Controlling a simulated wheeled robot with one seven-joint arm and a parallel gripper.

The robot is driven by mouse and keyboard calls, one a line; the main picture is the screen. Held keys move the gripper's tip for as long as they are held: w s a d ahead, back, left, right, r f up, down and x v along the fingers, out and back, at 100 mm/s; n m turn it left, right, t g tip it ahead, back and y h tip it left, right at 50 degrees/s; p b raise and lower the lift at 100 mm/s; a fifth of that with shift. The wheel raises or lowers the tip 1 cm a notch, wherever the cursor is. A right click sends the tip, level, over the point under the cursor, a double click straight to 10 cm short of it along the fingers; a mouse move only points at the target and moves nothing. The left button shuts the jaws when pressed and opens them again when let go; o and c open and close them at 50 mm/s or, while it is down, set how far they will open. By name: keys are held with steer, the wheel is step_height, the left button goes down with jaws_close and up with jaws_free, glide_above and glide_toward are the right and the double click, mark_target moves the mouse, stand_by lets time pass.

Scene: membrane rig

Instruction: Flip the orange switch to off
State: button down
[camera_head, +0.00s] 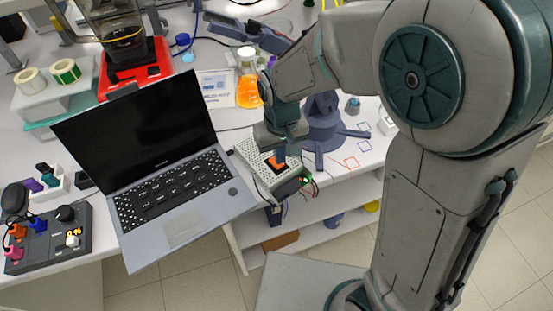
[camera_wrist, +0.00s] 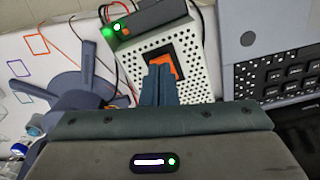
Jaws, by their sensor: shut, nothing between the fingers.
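The orange switch (camera_head: 279,160) sits in a dark frame on top of a white perforated box (camera_head: 247,148), beside the laptop. In the wrist view the orange switch (camera_wrist: 161,66) shows just beyond my fingertips, partly covered by them. The white box (camera_wrist: 190,90) fills the upper middle of that view. My gripper (camera_head: 279,152) points down over the box, with its fingers together and empty. In the wrist view the fingertips (camera_wrist: 158,70) are at or just above the switch; I cannot tell whether they touch it. Which way the switch is tilted is not clear.
An open laptop (camera_head: 182,190) stands left of the box. A dark module with a green light (camera_head: 300,183) lies along the box's front edge, with wires. A dark blue stand (camera_head: 322,125) is right of the box. An orange-filled flask (camera_head: 248,88) stands behind.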

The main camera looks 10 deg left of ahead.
steer(key=shift+f+b, duration=0.8)
steer(key=shift+f, duration=0.15)
stand_by(0.5)
steer(key=shift+r+p, duration=2.6)
steer(key=shift+r, duration=0.95)
steer(key=shift+d+r, duration=0.15)
steer(key=shift+d, duration=0.1)
steer(key=s+d+r+m+t+b, duration=0.1)
steer(key=s+d+r+m+t, duration=0.1)
steer(key=d, duration=0.9)
steer(key=s+d+r+m+t, duration=0.1)
steer(key=s+d+r+m, duration=0.3)
steer(key=d, duration=0.7)
step_height(320, 180, up, 4)
steer(key=shift+s+d+f+t+b, duration=0.2)
steer(key=shift+s+t+b, duration=0.2)
steer(key=shift+s, duration=0.65)
